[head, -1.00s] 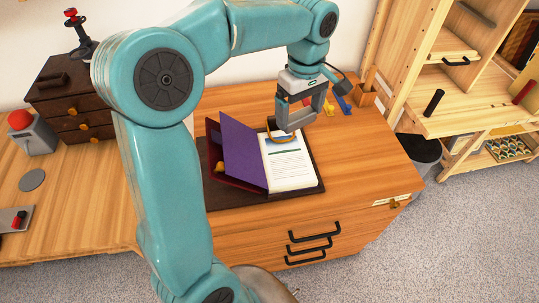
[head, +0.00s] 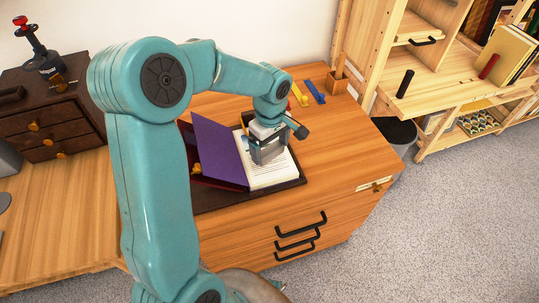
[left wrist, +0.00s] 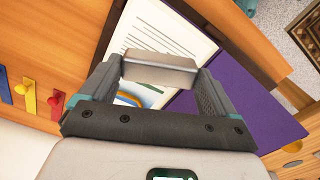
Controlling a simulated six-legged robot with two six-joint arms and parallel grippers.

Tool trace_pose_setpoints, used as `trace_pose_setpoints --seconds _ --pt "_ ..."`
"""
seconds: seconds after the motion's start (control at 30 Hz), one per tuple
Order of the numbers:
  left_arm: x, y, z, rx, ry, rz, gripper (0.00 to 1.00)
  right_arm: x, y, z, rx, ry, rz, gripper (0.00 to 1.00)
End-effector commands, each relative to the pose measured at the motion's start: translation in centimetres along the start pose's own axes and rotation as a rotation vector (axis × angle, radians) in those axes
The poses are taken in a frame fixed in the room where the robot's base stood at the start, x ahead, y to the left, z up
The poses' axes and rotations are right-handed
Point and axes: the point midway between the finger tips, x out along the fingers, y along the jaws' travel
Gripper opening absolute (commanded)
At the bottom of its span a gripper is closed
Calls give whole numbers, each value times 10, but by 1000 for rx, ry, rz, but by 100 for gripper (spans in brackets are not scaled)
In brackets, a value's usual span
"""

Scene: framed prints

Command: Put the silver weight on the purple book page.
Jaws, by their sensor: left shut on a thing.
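The open book lies on a dark mat or board on the desk. Its purple page (head: 218,150) is raised at a tilt on the left, and a white printed page (head: 280,172) lies on the right. In the left wrist view the purple page (left wrist: 252,100) is on the right. My left gripper (head: 266,156) is over the white page, beside the purple page. It is shut on the silver weight (left wrist: 158,70), a small bar held across between the fingertips. I cannot tell if the weight touches the page. My right gripper is not in view.
A dark drawer chest (head: 45,110) stands at the left. Yellow (head: 299,95) and blue (head: 315,92) hooks lie at the desk's back, near a wooden holder (head: 337,80). The desk right of the book is clear. A shelf unit (head: 440,85) stands at the right.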

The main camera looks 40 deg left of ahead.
Motion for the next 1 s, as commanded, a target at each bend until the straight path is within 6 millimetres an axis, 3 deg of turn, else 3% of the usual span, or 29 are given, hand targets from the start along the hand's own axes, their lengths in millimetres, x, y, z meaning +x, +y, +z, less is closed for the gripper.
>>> trace_pose_setpoints --seconds 0.2,0.63,0.67,0.7,1.0 --pt "34 -2 -1 -2 -1 -3 45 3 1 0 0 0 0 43" --pt "43 -2 -1 -1 -1 -1 45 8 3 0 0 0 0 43" --pt "43 -2 0 -1 -1 -2 93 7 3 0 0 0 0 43" --pt "41 -2 0 -1 -1 -2 100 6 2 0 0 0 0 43" --pt "34 -2 -1 -1 -1 -1 100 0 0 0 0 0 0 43"
